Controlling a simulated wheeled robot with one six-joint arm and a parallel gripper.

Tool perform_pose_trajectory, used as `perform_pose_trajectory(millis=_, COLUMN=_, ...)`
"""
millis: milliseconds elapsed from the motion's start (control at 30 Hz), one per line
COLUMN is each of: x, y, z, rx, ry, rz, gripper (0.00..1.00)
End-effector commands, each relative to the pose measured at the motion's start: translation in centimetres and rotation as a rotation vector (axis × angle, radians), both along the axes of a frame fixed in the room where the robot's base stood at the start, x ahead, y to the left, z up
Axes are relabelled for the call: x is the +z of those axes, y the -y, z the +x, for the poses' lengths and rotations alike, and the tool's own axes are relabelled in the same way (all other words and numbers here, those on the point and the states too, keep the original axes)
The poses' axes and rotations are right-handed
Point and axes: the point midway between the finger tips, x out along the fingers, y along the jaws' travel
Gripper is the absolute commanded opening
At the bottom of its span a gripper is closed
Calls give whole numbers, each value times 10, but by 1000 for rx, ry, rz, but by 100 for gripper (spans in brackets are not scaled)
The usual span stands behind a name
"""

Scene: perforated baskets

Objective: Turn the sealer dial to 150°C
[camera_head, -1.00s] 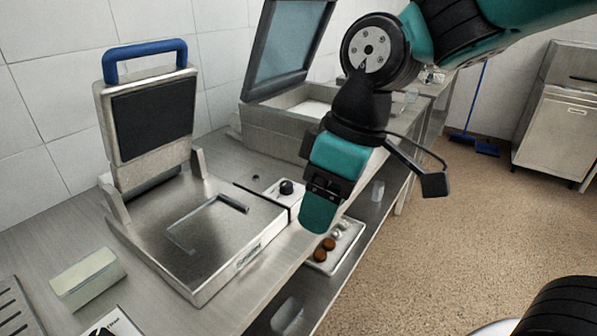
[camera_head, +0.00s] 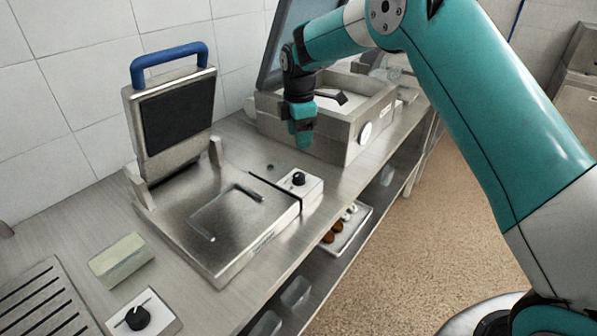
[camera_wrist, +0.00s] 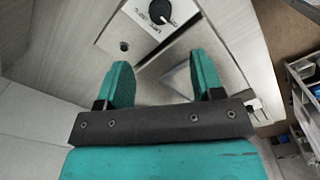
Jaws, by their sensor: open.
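A black dial knob (camera_head: 299,178) sits on a small white panel beside the right side of a steel press (camera_head: 225,228) with a raised, blue-handled lid. Another black knob (camera_head: 138,317) is on a white panel at the front left. I cannot tell which knob is the sealer's. My gripper (camera_head: 302,138) points down above the bench, a little behind the first knob and apart from it. In the wrist view its teal fingers (camera_wrist: 162,82) are apart and empty.
An open-lidded steel box (camera_head: 335,140) with a round white face on its front stands behind my gripper. A pale block (camera_head: 121,260) and a slotted grate (camera_head: 45,305) lie at the left. A tray (camera_head: 347,230) with brown items is on the shelf below.

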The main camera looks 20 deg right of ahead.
Motion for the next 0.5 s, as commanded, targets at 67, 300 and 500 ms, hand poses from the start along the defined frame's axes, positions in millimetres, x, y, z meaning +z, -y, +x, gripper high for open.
perform_pose_trajectory(millis=67, x=-18, y=0, z=-2, rx=0, ry=-7, rz=-1, gripper=61)
perform_pose_trajectory(millis=300, x=-72, y=0, z=-2, rx=0, ry=-6, rz=-1, gripper=61)
perform_pose_trajectory(millis=500, x=-108, y=0, z=-1, rx=0, ry=-3, rz=0, gripper=61)
